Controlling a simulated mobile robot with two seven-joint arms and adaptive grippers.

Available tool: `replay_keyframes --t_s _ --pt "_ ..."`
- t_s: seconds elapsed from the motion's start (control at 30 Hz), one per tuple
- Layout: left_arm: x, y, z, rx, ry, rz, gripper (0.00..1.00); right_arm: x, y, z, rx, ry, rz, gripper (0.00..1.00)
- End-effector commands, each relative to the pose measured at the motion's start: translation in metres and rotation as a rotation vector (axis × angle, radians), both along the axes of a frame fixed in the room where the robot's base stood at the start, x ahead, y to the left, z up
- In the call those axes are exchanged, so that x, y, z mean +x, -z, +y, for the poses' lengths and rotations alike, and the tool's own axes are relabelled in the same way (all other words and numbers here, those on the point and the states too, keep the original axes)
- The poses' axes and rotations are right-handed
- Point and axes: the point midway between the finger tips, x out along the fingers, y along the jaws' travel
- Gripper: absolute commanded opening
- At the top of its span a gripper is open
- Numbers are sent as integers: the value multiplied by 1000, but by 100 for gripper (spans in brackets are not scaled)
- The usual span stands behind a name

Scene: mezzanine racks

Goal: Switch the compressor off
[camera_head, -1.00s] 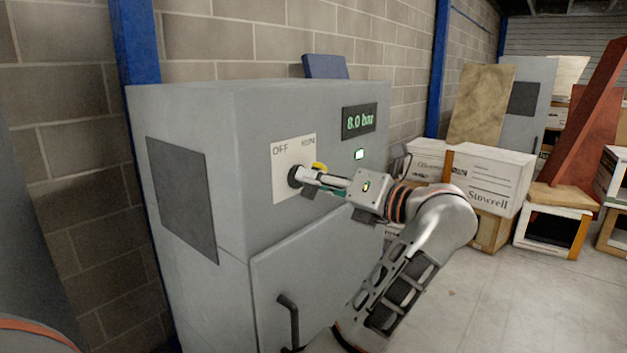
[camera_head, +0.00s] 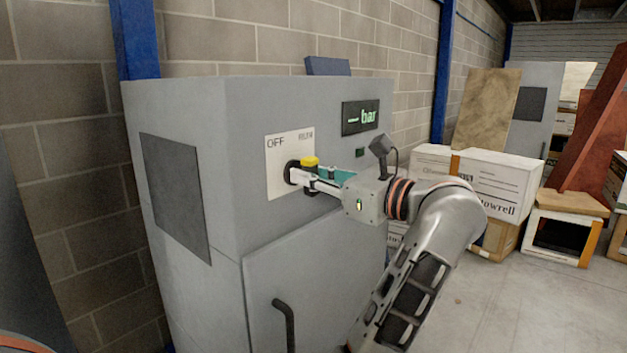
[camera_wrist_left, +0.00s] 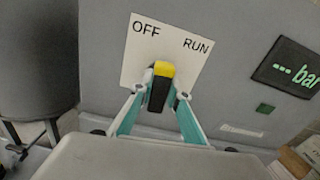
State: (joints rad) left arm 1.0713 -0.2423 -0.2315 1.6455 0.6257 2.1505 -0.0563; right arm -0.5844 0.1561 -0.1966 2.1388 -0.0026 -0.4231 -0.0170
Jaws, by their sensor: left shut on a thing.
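The compressor (camera_head: 240,150) is a tall grey cabinet against a block wall. Its pale switch plate, marked OFF and RUN (camera_head: 276,143), carries a black rotary knob with a yellow end (camera_wrist_left: 163,69). In the left wrist view the yellow end points up, below the gap between the two words. My left gripper (camera_head: 302,179) is shut on the knob, with a finger on each side of it. The display (camera_head: 360,117) reads dashes and "bar". The small green lamp (camera_head: 360,153) below it looks dark. My right gripper is not in view.
A black door handle (camera_head: 286,322) sticks out below the plate. White boxes (camera_head: 495,183), a leaning board (camera_head: 487,108) and a red beam (camera_head: 592,130) stand at the right. A dark rounded tank (camera_wrist_left: 38,60) shows in the left wrist view. Clear floor lies at lower right.

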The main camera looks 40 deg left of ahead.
Motion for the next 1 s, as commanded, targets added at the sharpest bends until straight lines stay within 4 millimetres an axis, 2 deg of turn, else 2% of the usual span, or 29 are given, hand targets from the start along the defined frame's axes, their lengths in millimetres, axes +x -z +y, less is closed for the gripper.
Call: replay_keyframes --t_s 0.03,0.5,1.0 --pt "1 5 1 -6 -1 -41 0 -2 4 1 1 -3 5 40" --pt "0 4 1 -37 0 -439 0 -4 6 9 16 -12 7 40" --pt "-2 2 1 -50 0 -617 0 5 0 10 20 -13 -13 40"
